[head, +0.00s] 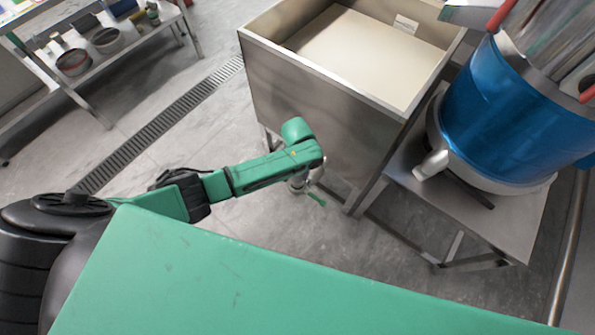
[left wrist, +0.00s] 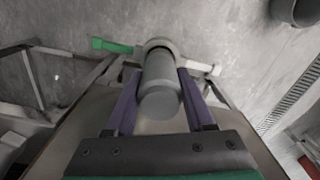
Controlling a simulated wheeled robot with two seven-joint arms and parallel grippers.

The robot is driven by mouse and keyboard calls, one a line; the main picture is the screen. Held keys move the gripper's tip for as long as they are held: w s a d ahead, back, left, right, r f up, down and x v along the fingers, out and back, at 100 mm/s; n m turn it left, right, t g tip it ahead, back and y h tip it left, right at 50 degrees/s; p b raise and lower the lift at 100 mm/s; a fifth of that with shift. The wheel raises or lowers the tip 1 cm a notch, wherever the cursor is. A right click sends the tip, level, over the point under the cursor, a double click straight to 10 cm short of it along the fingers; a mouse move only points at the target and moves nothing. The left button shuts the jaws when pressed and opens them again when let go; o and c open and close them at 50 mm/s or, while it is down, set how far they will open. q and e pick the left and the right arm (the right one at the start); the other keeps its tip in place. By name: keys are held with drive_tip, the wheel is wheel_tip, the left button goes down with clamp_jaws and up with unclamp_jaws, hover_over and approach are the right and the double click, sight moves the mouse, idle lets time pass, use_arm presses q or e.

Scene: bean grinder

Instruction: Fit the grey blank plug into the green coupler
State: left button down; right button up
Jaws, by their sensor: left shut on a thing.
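My left gripper (head: 301,180) hangs beside the front of the steel bin in the head view. In the left wrist view its two dark purple fingers (left wrist: 160,78) are shut on a grey cylindrical plug (left wrist: 160,98). Just beyond the plug's far end is a pale ring-shaped coupler (left wrist: 157,45) with a green lever (left wrist: 112,46) on the left and a whitish one on the right. The green lever also shows small in the head view (head: 316,199). I cannot tell whether plug and coupler touch or overlap. My right gripper is not in view.
An open steel bin (head: 318,110) stands behind the gripper. A blue and silver machine (head: 515,110) sits on a steel stand (head: 480,215) at the right. A shelf rack (head: 100,60) is far left. The floor with its drain grate (head: 150,130) is clear.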

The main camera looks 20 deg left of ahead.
sight(297, 178)
use_arm(q)
drive_tip(key=shift+f+b, duration=1.25)
drive_tip(key=shift+f, duration=0.6)
drive_tip(key=shift+c, duration=0.9)
unclamp_jaws()
wheel_tip(297, 178, up, 15)
drive_tip(key=p, duration=0.2)
drive_tip(key=shift+f+p, duration=0.2)
drive_tip(key=shift+p, duration=0.1)
